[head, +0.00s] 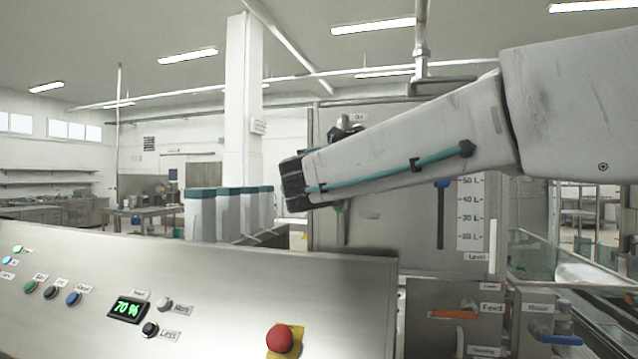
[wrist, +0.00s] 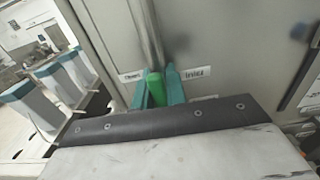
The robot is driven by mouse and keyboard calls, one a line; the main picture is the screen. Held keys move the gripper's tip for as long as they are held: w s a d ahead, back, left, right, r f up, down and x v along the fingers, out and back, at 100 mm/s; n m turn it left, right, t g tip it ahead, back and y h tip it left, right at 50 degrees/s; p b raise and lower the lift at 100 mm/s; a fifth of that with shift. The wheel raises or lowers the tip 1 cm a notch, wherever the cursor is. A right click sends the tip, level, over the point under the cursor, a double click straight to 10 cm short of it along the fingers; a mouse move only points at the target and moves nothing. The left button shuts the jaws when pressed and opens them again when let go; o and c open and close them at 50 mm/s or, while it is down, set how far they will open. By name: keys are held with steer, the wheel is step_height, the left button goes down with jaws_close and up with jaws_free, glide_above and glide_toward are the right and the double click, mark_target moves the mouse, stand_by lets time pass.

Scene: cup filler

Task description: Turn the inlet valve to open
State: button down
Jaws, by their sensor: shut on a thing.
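The inlet valve's bright green handle (wrist: 154,90) sits at the lower end of a vertical pipe on the grey tank, in the wrist view. The handle lies roughly in line with the pipe. My gripper (wrist: 157,82) has its two teal fingers on either side of the handle and is shut on it. An "Inlet" label (wrist: 194,73) is right of the handle, and a label that seems to read "Open" (wrist: 132,76) is left of it. In the head view my arm hides most of the valve and the fingers.
The steel control panel (head: 215,262) with buttons, a 70% display (head: 128,310) and a red stop button (head: 281,339) fills the front left. Tall teal-topped white containers (head: 228,213) stand left of the tank (head: 395,240). Feed (head: 454,314) and blue (head: 560,339) handles are lower right.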

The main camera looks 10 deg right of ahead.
stand_by(0.3)
steer(key=c, duration=1.4)
jaws_free()
steer(key=shift+c, duration=0.2)
steer(key=v, duration=0.7)
steer(key=shift+s+a, duration=0.25)
steer(key=shift+s, duration=0.05)
